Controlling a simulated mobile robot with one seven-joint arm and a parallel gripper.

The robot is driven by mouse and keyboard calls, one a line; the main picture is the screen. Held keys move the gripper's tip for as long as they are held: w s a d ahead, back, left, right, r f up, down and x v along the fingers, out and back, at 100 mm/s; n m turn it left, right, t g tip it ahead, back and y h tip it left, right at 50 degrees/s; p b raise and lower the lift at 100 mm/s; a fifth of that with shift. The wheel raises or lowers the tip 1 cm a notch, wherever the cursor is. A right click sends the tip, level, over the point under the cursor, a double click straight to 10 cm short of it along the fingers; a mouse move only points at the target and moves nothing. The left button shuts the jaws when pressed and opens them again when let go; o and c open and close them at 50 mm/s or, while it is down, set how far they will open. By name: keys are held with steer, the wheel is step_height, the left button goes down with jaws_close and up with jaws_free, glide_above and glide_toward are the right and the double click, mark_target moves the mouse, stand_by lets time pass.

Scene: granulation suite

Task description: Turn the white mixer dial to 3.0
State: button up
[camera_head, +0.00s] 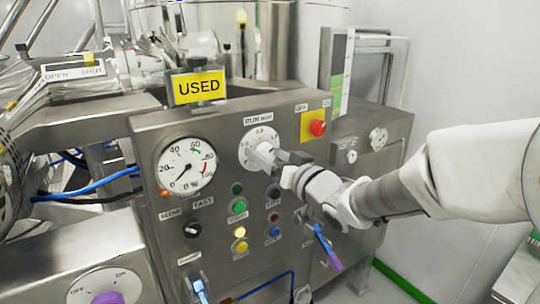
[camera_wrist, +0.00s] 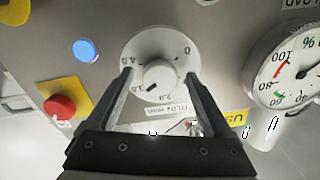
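The white mixer dial is a round white plate (camera_wrist: 142,48) with a white knob (camera_wrist: 160,76) at its middle, on the grey control panel. A "2.0" shows below the knob and a "0" at upper right. My gripper (camera_wrist: 160,75) is open, one finger on each side of the knob with a visible gap to it. In the head view, my gripper (camera_head: 277,157) covers part of the dial plate (camera_head: 262,135).
A red stop button (camera_head: 318,128) on a yellow plate is above right of the dial. A round gauge (camera_head: 185,165) is to its left, with coloured buttons (camera_head: 239,232) below. A yellow USED sign (camera_head: 199,88) stands above the panel.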

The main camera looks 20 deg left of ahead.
steer(key=v, duration=1.7)
steer(key=shift+s, duration=0.25)
steer(key=shift+w+d, duration=0.1)
steer(key=shift+d, duration=0.1)
steer(key=d+f+m+t+h, duration=0.2)
steer(key=d+m+h, duration=0.4)
steer(key=d+h, duration=0.85)
steer(key=s+d+f+g, duration=0.1)
steer(key=s+f+g, duration=0.1)
steer(key=s+g, duration=0.2)
steer(key=s+d+f+g, duration=0.2)
steer(key=s+f+g, duration=0.1)
steer(key=s, duration=0.8)
steer(key=shift+s+f+m+g+y, duration=0.2)
steer(key=shift+f+m+g+y, duration=0.2)
steer(key=shift+g, duration=0.1)
